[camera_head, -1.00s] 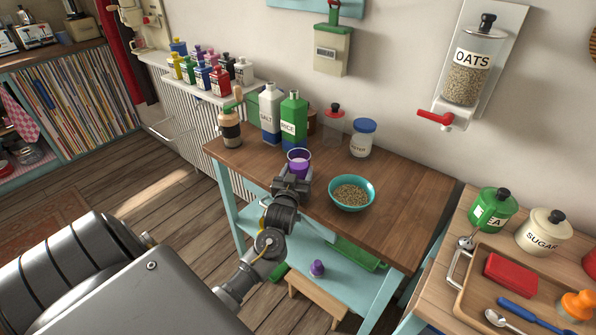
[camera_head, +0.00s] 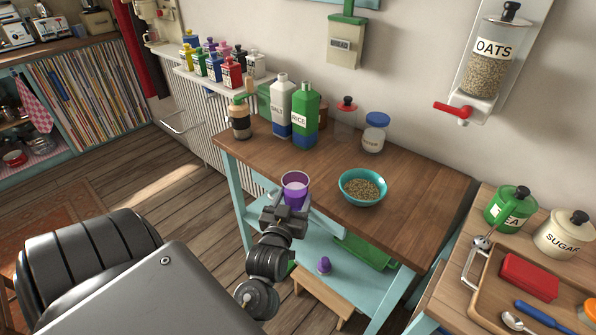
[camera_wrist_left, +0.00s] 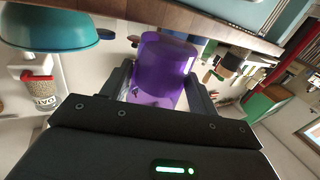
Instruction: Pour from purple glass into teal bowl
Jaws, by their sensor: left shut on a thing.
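The purple glass (camera_head: 295,191) is upright between the fingers of my left gripper (camera_head: 290,205), at the front edge of the wooden table. My left gripper is shut on it. The glass (camera_wrist_left: 161,66) also shows between both fingers in the left wrist view, which looks upside down. The bowl (camera_wrist_left: 45,22) also shows in the left wrist view. My right gripper is not in view.
Behind stand a salt bottle (camera_head: 280,108), a green rice bottle (camera_head: 305,115), a clear jar (camera_head: 346,118) and a blue-lidded jar (camera_head: 374,133). A counter with a tray (camera_head: 487,285) is at the right. The table right of the bowl is clear.

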